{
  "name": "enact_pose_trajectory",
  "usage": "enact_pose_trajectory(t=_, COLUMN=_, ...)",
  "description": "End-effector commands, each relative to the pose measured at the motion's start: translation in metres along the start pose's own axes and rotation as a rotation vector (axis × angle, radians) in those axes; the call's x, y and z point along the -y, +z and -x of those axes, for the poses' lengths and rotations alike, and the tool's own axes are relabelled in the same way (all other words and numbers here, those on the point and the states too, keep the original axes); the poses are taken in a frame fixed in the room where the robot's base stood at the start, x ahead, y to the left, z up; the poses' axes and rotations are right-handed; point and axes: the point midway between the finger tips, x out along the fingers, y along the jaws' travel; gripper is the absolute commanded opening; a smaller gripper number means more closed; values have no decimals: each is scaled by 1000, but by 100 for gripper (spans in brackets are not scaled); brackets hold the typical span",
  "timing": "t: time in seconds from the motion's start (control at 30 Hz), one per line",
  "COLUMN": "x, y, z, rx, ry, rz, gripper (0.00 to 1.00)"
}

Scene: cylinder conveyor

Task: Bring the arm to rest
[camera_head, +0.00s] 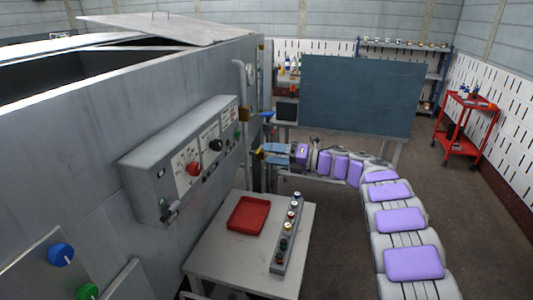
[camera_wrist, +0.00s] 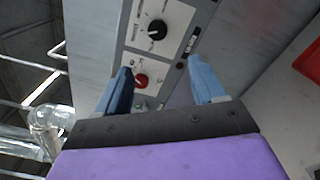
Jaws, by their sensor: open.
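My arm, with purple pads on grey links, curves from the lower right of the head view to the middle. My gripper (camera_head: 268,153) is at its far end, pointing left toward the grey machine. In the wrist view my gripper (camera_wrist: 158,68) has two blue fingers spread apart with nothing between them. Beyond the fingers is the control panel (camera_wrist: 179,14) with a black knob (camera_wrist: 157,30) and a red knob (camera_wrist: 141,80). The fingers look clear of the panel, though the exact gap cannot be told.
The grey machine (camera_head: 90,170) fills the left, with its control box (camera_head: 147,160) jutting out. A table (camera_head: 216,262) below bears a red tray (camera_head: 248,215) and a rack (camera_head: 280,252) of small cylinders. A dark board (camera_head: 362,95) stands behind my arm. A red cart (camera_head: 458,143) stands right, with open floor before it.

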Motion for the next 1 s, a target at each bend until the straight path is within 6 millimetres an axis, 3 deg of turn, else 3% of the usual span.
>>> enact_pose_trajectory(t=0.33, x=-1, y=5, z=0, rx=20, ry=-12, rz=-8, gripper=69)
enact_pose_trajectory(t=0.47, x=-8, y=33, z=1, rx=136, ry=-70, rz=-45, gripper=69)
enact_pose_trajectory(t=0.53, x=-15, y=57, z=6, rx=246, ry=-118, rz=-84, gripper=69)
enact_pose_trajectory(t=0.7, x=-35, y=113, z=42, rx=575, ry=-229, rz=-219, gripper=69)
enact_pose_trajectory(t=0.8, x=-46, y=133, z=74, rx=771, ry=-275, rz=-316, gripper=69)
enact_pose_trajectory(t=0.9, x=-57, y=140, z=109, rx=962, ry=-309, rz=-424, gripper=69)
enact_pose_trajectory(t=1.0, x=-67, y=134, z=147, rx=1151, ry=-332, rz=-548, gripper=69)
